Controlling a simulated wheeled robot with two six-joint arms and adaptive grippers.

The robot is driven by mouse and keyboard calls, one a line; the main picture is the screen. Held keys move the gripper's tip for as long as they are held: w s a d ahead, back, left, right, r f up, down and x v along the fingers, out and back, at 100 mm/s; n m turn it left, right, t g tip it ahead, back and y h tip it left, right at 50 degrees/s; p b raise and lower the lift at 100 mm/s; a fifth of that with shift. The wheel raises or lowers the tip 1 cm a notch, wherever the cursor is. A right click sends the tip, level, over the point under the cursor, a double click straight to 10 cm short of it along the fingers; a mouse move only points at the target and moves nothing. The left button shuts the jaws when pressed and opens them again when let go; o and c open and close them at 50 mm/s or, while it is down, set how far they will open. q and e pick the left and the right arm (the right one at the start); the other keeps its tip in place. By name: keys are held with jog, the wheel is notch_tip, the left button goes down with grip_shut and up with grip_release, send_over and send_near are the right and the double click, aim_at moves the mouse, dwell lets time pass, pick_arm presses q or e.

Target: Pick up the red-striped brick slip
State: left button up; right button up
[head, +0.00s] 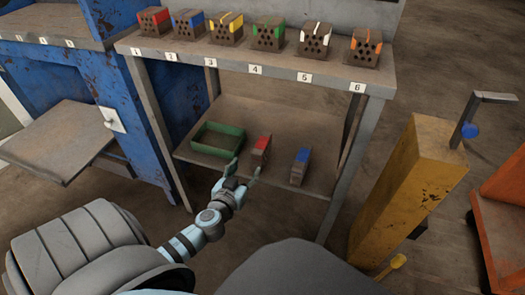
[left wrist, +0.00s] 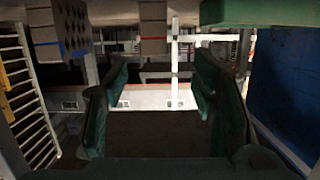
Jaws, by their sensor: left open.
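The red-striped brick slip (head: 261,149) stands on the lower shelf (head: 285,130), between the green tray and the blue-striped slip. It also shows at the top middle of the left wrist view (left wrist: 153,30), its upper part cut off by the frame edge. My left gripper (head: 245,170) is open and empty at the front of the lower shelf, just short of the red-striped slip. In the left wrist view its two green-padded fingers (left wrist: 160,85) stand wide apart, with no brick between them. My right gripper is not in view.
A green tray (head: 194,142) lies left of the slip, and a blue-striped slip (head: 300,166) stands to its right. The upper shelf (head: 225,57) holds several striped hollow bricks above numbered labels. A shelf leg (head: 350,165) and yellow post (head: 405,190) stand at right.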

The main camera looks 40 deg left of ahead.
aim_at(260, 146)
pick_arm(q)
jog(key=shift+t, duration=0.3)
jog(key=x, duration=0.5)
jog(key=r+x, duration=0.1)
jog(key=x, duration=0.2)
jog(key=shift+w+b, duration=0.3)
jog(key=shift+w, duration=0.1)
jog(key=b+x, duration=0.1)
jog(key=x, duration=0.4)
jog(key=shift+w+d, duration=0.15)
jog(key=shift+w, duration=0.35)
jog(key=c, duration=1.3)
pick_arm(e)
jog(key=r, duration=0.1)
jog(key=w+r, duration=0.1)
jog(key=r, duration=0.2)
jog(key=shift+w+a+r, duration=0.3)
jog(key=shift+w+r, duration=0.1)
